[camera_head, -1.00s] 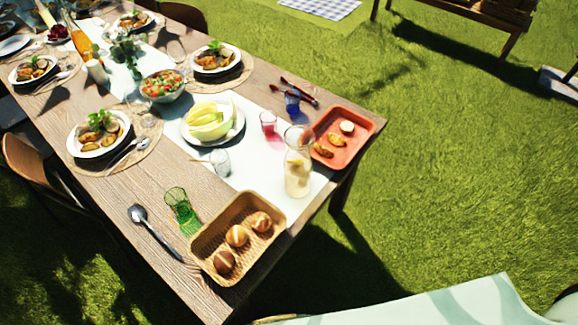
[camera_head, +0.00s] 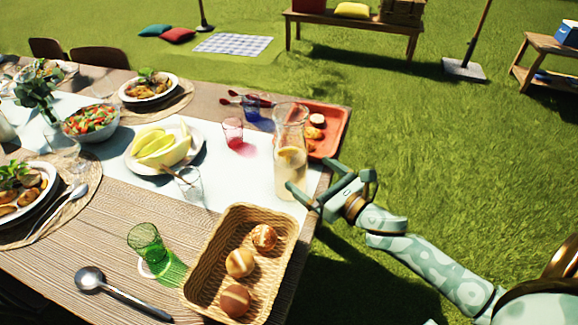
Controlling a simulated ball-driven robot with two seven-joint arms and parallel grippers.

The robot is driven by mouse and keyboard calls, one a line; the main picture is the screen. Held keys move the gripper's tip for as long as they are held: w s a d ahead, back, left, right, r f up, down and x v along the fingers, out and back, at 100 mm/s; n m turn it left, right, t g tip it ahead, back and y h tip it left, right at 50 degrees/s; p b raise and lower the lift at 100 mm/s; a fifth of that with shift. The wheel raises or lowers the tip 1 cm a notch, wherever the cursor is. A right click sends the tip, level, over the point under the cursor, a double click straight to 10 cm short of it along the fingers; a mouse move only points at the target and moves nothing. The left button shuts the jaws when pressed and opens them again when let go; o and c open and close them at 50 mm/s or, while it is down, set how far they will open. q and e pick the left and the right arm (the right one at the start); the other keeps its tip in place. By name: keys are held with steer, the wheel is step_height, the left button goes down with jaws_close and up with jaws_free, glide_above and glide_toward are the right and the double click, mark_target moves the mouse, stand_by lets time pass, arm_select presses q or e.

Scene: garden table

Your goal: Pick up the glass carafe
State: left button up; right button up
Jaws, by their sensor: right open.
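The glass carafe (camera_head: 289,172) stands upright on the white runner near the table's right edge, with pale liquid and a lemon slice inside. My right gripper (camera_head: 324,188) is just to the right of the carafe's lower part, its arm coming in from the right. Its fingers are spread apart and hold nothing. One finger appears close to the carafe's side; I cannot tell whether it touches. My left gripper is out of view.
A bread basket (camera_head: 212,272) stands in front of the carafe, and an orange tray (camera_head: 338,132) sits behind it. A pink glass (camera_head: 232,132), a clear glass (camera_head: 189,188) and a melon plate (camera_head: 133,160) are to the left. Open grass lies right of the table.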

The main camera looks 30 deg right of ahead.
mark_target(303, 168)
steer(key=x, duration=0.4)
steer(key=b+x, duration=0.1)
steer(key=x, duration=0.1)
steer(key=b+x, duration=0.1)
steer(key=x, duration=0.1)
steer(key=shift+a+f, duration=0.1)
steer(key=shift+f, duration=0.15)
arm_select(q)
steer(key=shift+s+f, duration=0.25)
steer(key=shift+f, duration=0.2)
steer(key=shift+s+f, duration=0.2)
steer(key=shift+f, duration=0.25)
arm_select(e)
steer(key=shift+r, duration=0.1)
steer(key=c, duration=1.9)
steer(key=shift+r, duration=0.1)
